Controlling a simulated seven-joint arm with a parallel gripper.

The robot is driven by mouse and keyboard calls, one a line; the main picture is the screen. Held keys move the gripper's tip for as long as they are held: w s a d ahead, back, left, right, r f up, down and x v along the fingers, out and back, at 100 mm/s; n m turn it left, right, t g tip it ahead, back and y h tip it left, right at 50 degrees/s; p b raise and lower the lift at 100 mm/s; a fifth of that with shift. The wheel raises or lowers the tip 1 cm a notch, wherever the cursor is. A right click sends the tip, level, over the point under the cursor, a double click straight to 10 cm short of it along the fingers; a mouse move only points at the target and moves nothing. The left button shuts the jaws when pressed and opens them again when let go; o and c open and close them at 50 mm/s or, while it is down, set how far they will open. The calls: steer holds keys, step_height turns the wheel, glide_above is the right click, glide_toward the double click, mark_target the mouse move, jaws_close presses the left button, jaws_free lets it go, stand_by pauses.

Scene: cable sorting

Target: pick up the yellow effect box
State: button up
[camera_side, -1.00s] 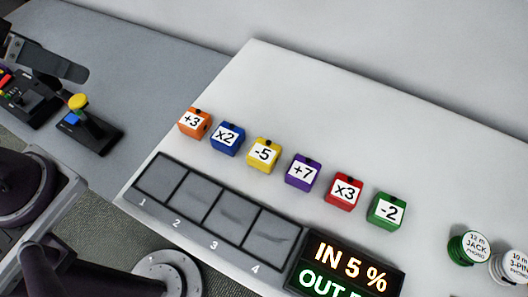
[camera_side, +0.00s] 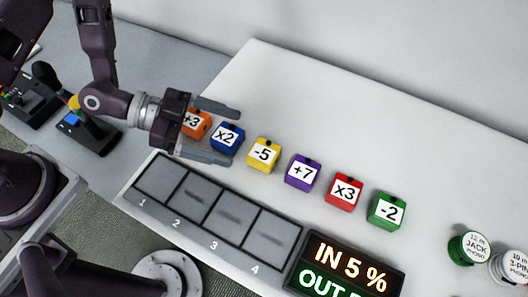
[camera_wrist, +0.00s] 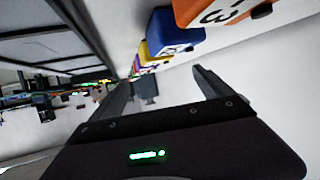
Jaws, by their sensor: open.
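The yellow effect box (camera_side: 264,155), marked -5, sits on the white table between the blue box and the purple box. In the wrist view the yellow box (camera_wrist: 146,51) shows partly, behind the blue one. My gripper (camera_side: 225,137) is open and empty, left of the yellow box, with its fingers pointing right. The fingers lie above the orange and blue boxes, one finger on the far side and one on the near side. The gripper also shows in the wrist view (camera_wrist: 160,92). I cannot tell its exact height.
The orange +3 box (camera_side: 196,124), blue x2 box (camera_side: 228,138), purple +7 box (camera_side: 302,172), red x3 box (camera_side: 343,192) and green -2 box (camera_side: 385,210) share the row. A numbered slot tray (camera_side: 200,236) and a display (camera_side: 345,270) lie in front. The table behind the row is clear.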

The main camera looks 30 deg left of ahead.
mark_target(264, 151)
steer(key=x, duration=0.9)
steer(key=shift+s+d+f, duration=0.15)
steer(key=shift+s+f, duration=0.05)
steer(key=shift+f, duration=0.25)
steer(key=c, duration=1.5)
